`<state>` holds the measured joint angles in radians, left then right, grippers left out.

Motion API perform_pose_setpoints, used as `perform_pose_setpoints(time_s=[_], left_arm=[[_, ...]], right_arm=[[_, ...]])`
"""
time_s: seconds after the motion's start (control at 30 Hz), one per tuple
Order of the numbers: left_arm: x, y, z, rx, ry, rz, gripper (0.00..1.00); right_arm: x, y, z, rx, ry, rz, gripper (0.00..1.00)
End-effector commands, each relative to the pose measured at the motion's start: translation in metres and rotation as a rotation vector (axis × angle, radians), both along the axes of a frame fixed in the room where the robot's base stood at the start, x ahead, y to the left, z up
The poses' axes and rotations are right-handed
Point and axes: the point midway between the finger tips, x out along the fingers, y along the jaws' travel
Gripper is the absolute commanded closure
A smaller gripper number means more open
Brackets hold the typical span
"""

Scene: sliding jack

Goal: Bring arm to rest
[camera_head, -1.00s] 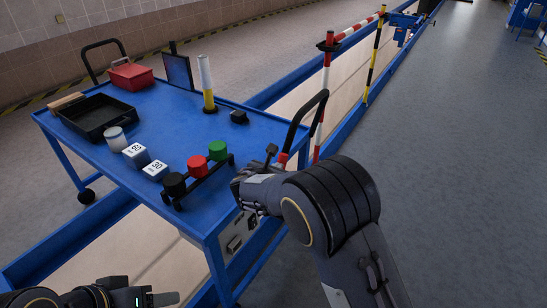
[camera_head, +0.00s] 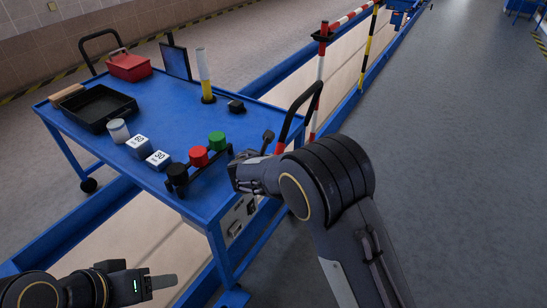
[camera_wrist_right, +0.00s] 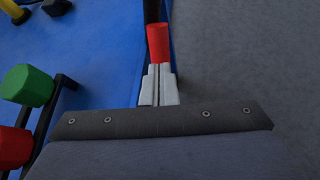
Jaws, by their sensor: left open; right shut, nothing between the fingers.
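My left gripper (camera_head: 162,281) is at the bottom left of the head view, open and apart from the cart, with nothing seen in it. My right arm comes in from the lower right of the head view. Its gripper (camera_head: 243,172) is by the right edge of the blue cart (camera_head: 205,208), beside the cart's black handle (camera_head: 298,108). In the right wrist view the right fingers (camera_wrist_right: 159,82) are shut together and empty. The red part (camera_wrist_right: 158,42) of the handle shows just beyond the fingertips; I cannot tell if they touch it.
On the cart are green (camera_head: 217,141), red (camera_head: 198,156) and black (camera_head: 177,173) knobs on a rack, two marked blocks (camera_head: 158,159), a black tray (camera_head: 100,112) and a red toolbox (camera_head: 128,66). The grey floor (camera_head: 460,180) at right is clear.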

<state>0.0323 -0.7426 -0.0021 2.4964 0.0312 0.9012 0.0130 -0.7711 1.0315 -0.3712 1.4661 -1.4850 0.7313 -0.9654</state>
Motion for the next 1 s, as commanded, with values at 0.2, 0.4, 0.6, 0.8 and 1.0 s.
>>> perform_pose_setpoints(time_s=[0.2,0.4,0.6,0.8,1.0], left_arm=[[0.000,0.000,0.008,0.000,0.000,0.000,0.45],[0.000,0.000,0.012,0.000,0.000,0.000,0.45],[0.000,0.000,0.013,0.000,0.000,0.000,0.45],[0.000,0.000,0.013,0.000,0.000,0.000,0.45],[0.000,0.000,0.013,0.000,0.000,0.000,0.45]], right_arm=[[-0.044,0.018,0.029,0.002,-0.001,0.004,1.00],[-0.070,0.028,0.043,0.001,-0.001,0.004,1.00],[-0.079,0.030,0.048,0.000,0.000,0.001,1.00],[-0.083,0.006,0.053,0.087,0.018,-0.087,1.00],[-0.126,-0.100,0.069,0.521,0.089,-0.530,1.00]])
